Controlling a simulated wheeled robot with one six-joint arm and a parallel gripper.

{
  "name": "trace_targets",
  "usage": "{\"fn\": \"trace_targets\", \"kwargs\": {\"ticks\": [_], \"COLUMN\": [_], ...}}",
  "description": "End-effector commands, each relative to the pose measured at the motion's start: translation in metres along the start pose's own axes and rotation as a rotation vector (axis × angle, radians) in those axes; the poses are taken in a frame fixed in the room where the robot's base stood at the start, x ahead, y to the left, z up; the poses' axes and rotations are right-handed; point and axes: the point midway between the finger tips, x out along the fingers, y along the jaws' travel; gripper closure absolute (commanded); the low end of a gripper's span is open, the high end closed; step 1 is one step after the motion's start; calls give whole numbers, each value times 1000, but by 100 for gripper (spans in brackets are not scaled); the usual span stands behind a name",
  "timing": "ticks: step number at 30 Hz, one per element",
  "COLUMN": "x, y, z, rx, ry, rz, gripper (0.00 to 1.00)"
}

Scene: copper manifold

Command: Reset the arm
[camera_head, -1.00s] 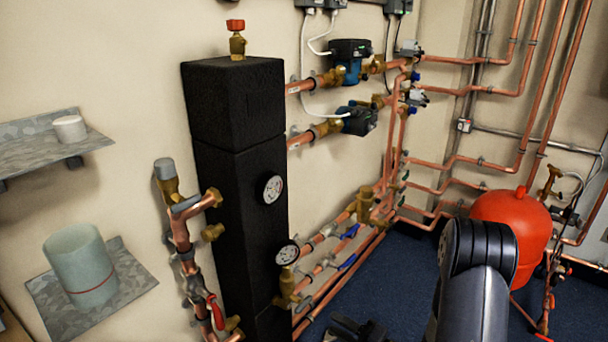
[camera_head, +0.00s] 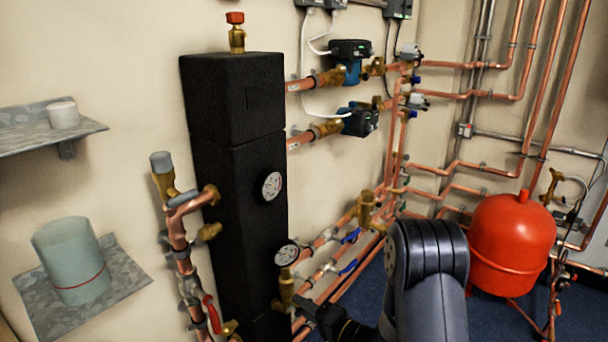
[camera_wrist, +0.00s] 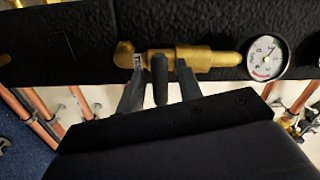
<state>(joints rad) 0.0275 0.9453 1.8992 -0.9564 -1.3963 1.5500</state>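My gripper (camera_head: 328,318) shows at the bottom of the head view, low beside the black insulated column (camera_head: 236,190) and partly cut off. In the wrist view the dark fingers of my gripper (camera_wrist: 160,82) point at a brass valve fitting (camera_wrist: 190,58) on the black column (camera_wrist: 90,40). The fingertips overlap the fitting's lower edge in the picture; I cannot tell if they touch it. No held object shows, and the gap between the fingers is unclear. My arm's dark links rise at the lower centre-right of the head view.
A pressure gauge (camera_wrist: 267,58) sits right of the fitting. Copper pipes (camera_head: 318,285) run beside the column. A red expansion vessel (camera_head: 512,240) stands to the right of my arm. Shelves with a grey-green cylinder (camera_head: 72,262) and a white cup (camera_head: 63,115) are at left.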

Motion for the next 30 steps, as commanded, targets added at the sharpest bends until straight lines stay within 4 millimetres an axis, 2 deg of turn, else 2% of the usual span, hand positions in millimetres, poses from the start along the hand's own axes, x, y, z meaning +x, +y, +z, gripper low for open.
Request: {"fn": "trace_targets", "kwargs": {"ticks": [1, 15, 21, 30], "x": [0, 0, 0, 0], "y": [4, 4, 2, 0], "z": [1, 1, 1, 0], "rx": [-48, -477, -579, -616], "ry": [0, 0, 0, -1], "rz": [-2, -2, 0, 0], "gripper": [66, 66, 66, 66]}}
